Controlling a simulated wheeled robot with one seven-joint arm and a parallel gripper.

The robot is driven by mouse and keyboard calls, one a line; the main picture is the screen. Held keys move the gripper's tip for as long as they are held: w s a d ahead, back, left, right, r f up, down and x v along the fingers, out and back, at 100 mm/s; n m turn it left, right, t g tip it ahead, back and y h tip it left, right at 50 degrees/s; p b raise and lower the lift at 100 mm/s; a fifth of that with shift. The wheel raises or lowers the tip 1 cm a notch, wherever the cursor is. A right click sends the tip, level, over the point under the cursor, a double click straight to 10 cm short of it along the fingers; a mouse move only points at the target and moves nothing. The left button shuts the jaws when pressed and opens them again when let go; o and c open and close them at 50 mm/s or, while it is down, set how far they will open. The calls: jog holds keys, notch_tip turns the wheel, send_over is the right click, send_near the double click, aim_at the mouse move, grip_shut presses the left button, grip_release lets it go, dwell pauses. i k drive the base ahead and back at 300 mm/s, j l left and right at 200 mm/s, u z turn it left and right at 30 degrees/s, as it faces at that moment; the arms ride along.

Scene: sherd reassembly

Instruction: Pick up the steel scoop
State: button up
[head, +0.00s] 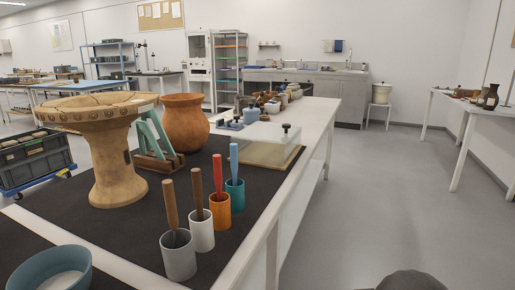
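I cannot make out a steel scoop for certain. Several tools stand handle-up in cups on the dark mat (115,240), and the cups hide their lower ends. A tan handle (170,203) rises from the grey cup (178,259), and a brown handle (197,190) from the white cup (202,236). A red handle (217,174) stands in the orange cup (220,214), and a blue handle (234,162) in the teal cup (235,198). Whether any of these is the scoop I cannot tell. My gripper is not in view.
A tan pedestal vessel (118,165), a brown jar (185,122) and a teal bowl (40,264) of white material share the long table. A clear-topped box (262,145) stands behind the cups. The grey floor (375,185) right of the table is open.

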aim_at(167, 185)
jog(key=k+l+u, duration=0.1)
jog(key=u, duration=1.15)
